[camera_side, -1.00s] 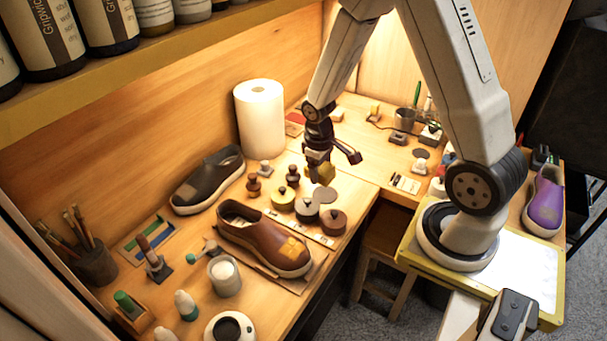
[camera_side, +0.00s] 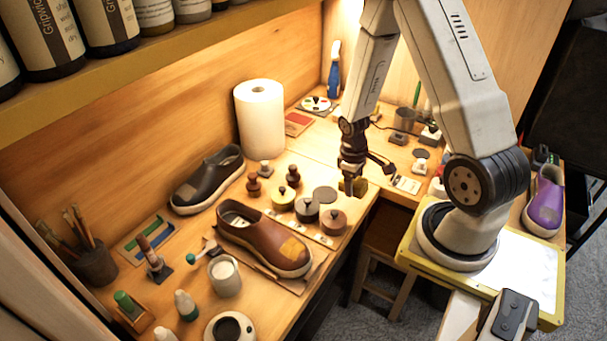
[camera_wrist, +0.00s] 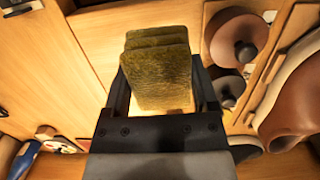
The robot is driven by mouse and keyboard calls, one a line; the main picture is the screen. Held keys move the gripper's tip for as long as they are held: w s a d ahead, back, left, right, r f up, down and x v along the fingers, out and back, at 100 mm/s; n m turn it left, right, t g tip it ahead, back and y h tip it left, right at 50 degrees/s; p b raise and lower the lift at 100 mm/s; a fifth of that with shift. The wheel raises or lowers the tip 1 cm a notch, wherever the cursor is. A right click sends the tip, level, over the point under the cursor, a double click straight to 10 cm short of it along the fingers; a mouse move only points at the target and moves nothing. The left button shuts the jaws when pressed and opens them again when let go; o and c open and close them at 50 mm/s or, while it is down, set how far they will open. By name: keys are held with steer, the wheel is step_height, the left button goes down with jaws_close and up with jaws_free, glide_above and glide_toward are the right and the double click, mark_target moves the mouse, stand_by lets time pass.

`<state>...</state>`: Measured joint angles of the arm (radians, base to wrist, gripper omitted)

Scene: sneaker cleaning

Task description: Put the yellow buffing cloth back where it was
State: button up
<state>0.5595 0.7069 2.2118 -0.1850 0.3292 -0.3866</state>
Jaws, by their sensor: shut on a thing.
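The yellow buffing cloth (camera_side: 359,187) is a folded, olive-yellow pad held between the jaws of my gripper (camera_side: 352,189). In the wrist view the folded cloth (camera_wrist: 160,65) stands up between the two black fingers of my gripper (camera_wrist: 161,88), its layers showing at the far edge. In the side view my gripper points down over the bench near its inner front corner, just right of the round tins. Whether the cloth touches the bench is hard to tell.
A brown shoe (camera_side: 262,238) with a tan patch lies at front. Round tins (camera_side: 333,222) stand close left of my gripper. A paper roll (camera_side: 260,118) stands behind, and a small card with pads (camera_side: 407,184) lies to the right. Bare wood lies behind my gripper.

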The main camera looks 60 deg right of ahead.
mark_target(351, 208)
steer(key=shift+f, duration=1.6)
steer(key=shift+f, duration=1.75)
steer(key=shift+f, duration=0.1)
steer(key=o, duration=1)
steer(key=shift+w+r, duration=0.25)
steer(key=shift+r, duration=1.8)
steer(key=shift+w+r, duration=0.2)
steer(key=shift+r, duration=1.8)
steer(key=shift+w+r, duration=0.25)
steer(key=shift+r, duration=1.8)
